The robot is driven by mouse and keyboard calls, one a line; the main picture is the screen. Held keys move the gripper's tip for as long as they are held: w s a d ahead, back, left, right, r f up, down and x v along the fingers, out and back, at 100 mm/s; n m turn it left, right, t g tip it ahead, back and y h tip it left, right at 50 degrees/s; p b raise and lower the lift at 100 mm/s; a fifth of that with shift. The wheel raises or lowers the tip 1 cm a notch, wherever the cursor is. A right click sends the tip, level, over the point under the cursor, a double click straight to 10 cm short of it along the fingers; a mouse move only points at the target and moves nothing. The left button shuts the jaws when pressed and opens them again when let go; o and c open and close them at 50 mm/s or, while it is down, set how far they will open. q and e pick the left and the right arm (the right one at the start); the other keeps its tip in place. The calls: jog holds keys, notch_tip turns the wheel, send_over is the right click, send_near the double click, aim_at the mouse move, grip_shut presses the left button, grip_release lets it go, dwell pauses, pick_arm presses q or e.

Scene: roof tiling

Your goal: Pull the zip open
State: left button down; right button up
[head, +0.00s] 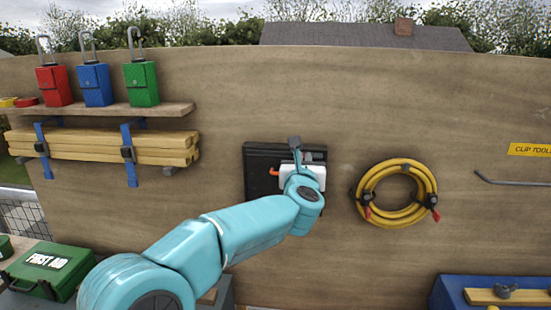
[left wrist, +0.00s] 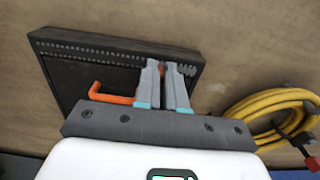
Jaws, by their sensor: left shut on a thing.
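A black zip panel (head: 258,160) is fixed to the wooden wall, partly hidden by my left arm; it also shows in the left wrist view (left wrist: 68,78). Two rows of pale zip teeth (left wrist: 95,52) run across it, apart left of my fingers; a short stretch (left wrist: 188,70) right of them looks meshed. My left gripper (left wrist: 163,68) is shut on the zip pull (left wrist: 162,67), of which only a small orange-red bit shows between the fingers. A bent orange bar (left wrist: 108,97) shows left of the fingers. My right gripper is not in view.
A coiled yellow hose (head: 398,193) hangs on the wall right of the panel. A shelf (head: 100,114) with red, blue and green padlocked boxes is at upper left, timber strips below it. A green first-aid box (head: 48,270) is at lower left. The wall between panel and hose is clear.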

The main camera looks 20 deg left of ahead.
aim_at(320, 155)
pick_arm(q)
jog(key=shift+w+d, duration=0.25)
jog(key=shift+d, duration=0.7)
jog(key=shift+w+d, duration=0.25)
jog(key=shift+d, duration=0.65)
jog(key=c, duration=1.2)
grip_release()
jog(key=shift+s+d+f, duration=0.1)
jog(key=shift+s, duration=0.2)
jog(key=b+v, duration=0.7)
jog(key=v, duration=0.8)
jog(key=shift+s, duration=0.35)
jog(key=shift+d, duration=0.1)
